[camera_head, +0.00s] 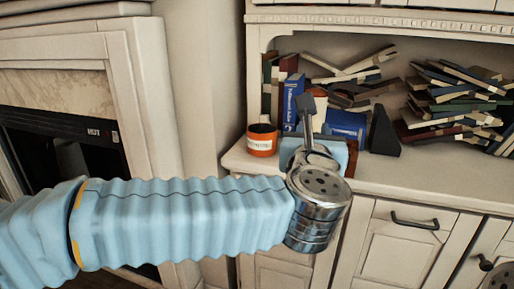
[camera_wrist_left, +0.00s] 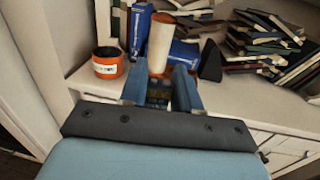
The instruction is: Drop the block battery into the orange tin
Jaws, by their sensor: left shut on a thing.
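The orange tin (camera_head: 262,146) stands upright on the left end of the cabinet top, with a white label and a dark opening. It also shows at the left in the left wrist view (camera_wrist_left: 106,69). My left gripper (camera_wrist_left: 158,78) is to the right of the tin and apart from it, its two blue fingers pointing toward the shelf. It is shut on a small dark, patterned thing between the fingers, which looks to be the block battery (camera_wrist_left: 158,93). In the head view my wrist hides that thing. My right gripper is not in view.
A pale cylinder (camera_wrist_left: 161,42), blue books (camera_head: 346,124) and a black wedge-shaped thing (camera_head: 384,133) stand beyond my left gripper. Heaped books (camera_head: 455,100) fill the right of the shelf. The cabinet top (camera_head: 430,172) is bare along its front right.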

